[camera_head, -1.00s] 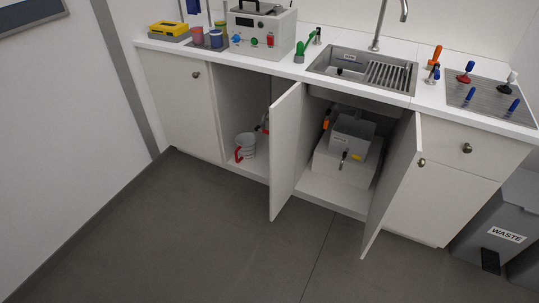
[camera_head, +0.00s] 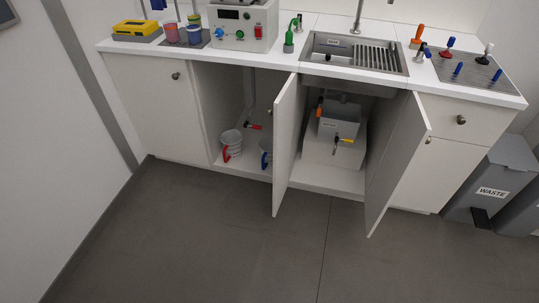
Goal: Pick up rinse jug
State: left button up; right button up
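Two jugs stand on the floor of the open lower cabinet, and I cannot tell which is the rinse jug. One is a whitish jug with a red handle (camera_head: 232,142), upright near the left side. The other is a jug with a blue handle (camera_head: 266,153), farther right and partly hidden by the open cabinet door (camera_head: 286,146). Neither of my grippers shows in the head view.
A second open door (camera_head: 396,165) sticks out to the right. Between the doors a grey box-like unit (camera_head: 337,125) stands under the sink (camera_head: 350,52). A waste bin (camera_head: 492,178) stands at the far right. The floor (camera_head: 210,230) in front is clear.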

aim_at(265, 144)
jog(key=z, duration=0.4)
jog(key=i+j+z, duration=0.45)
jog(key=j, duration=0.3)
jog(key=j+z, duration=0.25)
jog(key=i+j+z, duration=0.1)
jog(key=j+z, duration=0.15)
jog(key=j, duration=0.3)
jog(key=i+j+z, duration=0.1)
jog(key=j+z, duration=0.15)
jog(key=j, duration=0.2)
